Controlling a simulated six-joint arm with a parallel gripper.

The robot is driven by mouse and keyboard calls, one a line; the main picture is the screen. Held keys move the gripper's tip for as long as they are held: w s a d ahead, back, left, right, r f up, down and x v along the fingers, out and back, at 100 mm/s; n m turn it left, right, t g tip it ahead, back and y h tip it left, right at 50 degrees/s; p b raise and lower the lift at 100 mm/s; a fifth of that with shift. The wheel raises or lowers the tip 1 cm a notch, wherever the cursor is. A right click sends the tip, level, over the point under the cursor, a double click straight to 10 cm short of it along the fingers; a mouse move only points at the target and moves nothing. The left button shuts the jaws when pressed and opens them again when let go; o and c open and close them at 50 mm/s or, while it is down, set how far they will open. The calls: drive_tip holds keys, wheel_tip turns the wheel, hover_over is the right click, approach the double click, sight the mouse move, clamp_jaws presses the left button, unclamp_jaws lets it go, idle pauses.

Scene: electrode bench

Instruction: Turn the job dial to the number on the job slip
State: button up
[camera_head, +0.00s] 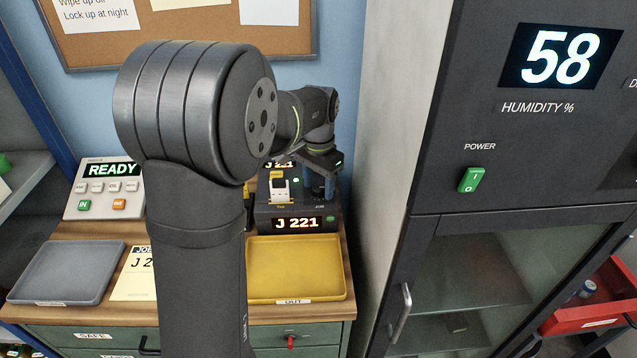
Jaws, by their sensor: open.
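The job slip (133,277) lies on the bench top between the grey tray and my arm. It reads "J 2", and my arm hides the rest of its number. A dark device (262,215) stands behind the yellow tray; its front display (297,223) reads "J 221". My gripper (320,192) is over the right part of this device, pointing down and open. The job dial cannot be made out clearly beneath my gripper, and I cannot tell whether the fingers touch it. A second display on the device also shows "221", partly covered by my arm.
A grey tray (66,274) is at the left and a yellow tray (301,290) marked "OUT" at the front right. A control box (102,188) showing "READY" stands at the back left. A tall cabinet (376,130) reading humidity 58 stands close on the right.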

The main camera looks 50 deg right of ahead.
drive_tip(key=c, duration=1)
drive_tip(key=shift+o, duration=0.2)
drive_tip(key=n, duration=0.5)
drive_tip(key=shift+n, duration=0.4)
drive_tip(key=n, duration=0.5)
drive_tip(key=shift+n, duration=0.4)
drive_tip(key=o, duration=1)
drive_tip(key=shift+c, duration=0.2)
